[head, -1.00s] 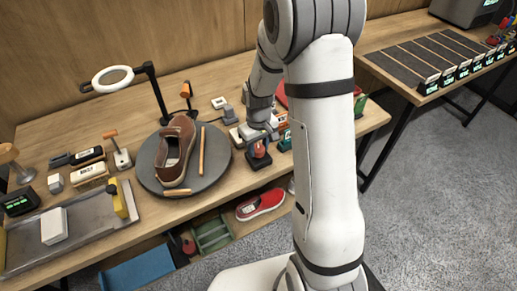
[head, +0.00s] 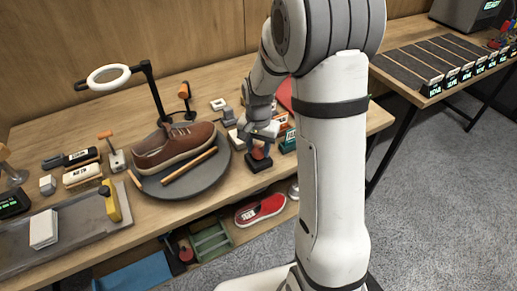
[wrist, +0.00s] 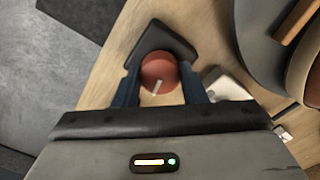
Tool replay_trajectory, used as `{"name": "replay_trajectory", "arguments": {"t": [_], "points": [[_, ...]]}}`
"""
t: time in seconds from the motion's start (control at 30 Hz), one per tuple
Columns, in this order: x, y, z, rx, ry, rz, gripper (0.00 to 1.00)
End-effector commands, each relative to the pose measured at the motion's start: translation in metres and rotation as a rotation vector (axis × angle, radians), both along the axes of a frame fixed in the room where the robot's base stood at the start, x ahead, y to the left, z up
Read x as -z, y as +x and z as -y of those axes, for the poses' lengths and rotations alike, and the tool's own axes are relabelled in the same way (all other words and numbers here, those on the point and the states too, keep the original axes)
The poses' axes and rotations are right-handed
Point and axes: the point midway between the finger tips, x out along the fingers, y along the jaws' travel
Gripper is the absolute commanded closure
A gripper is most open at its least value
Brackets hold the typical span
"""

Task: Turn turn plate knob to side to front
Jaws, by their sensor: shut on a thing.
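The turn plate knob is a red round knob (wrist: 160,73) with a white mark, on a dark base (wrist: 152,36) at the table's front edge. My gripper (wrist: 160,88) has its two dark blue fingers on either side of the knob, shut on it. In the head view my gripper (head: 258,148) reaches down onto the knob, which it partly hides. The dark round turn plate (head: 207,180) lies to the left of the knob.
A ring lamp (head: 108,77) on a black post stands behind the plate. A grey tray (head: 70,235) with a white block (head: 44,229) and a yellow tool (head: 110,201) is at left. A red shoe (head: 260,209) lies on the shelf below.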

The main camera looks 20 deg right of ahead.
Motion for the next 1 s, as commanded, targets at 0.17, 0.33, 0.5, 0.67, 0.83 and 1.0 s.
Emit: {"name": "replay_trajectory", "arguments": {"t": [0.17, 0.33, 0.5, 0.67, 0.83, 1.0], "points": [[-0.0001, 0.0011, -0.0003, 0.111, 0.001, 0.004, 0.85], [-0.0004, 0.0011, -0.0003, 0.184, 0.0, 0.003, 0.85], [-0.0007, 0.0011, -0.0003, 0.223, 0.0, 0.003, 0.85], [-0.001, 0.0011, -0.0003, 0.236, 0.0, 0.003, 0.85], [-0.0011, 0.0011, -0.0003, 0.238, 0.0, 0.003, 0.85], [-0.0011, 0.0011, -0.0003, 0.237, 0.0, 0.003, 0.62]]}}
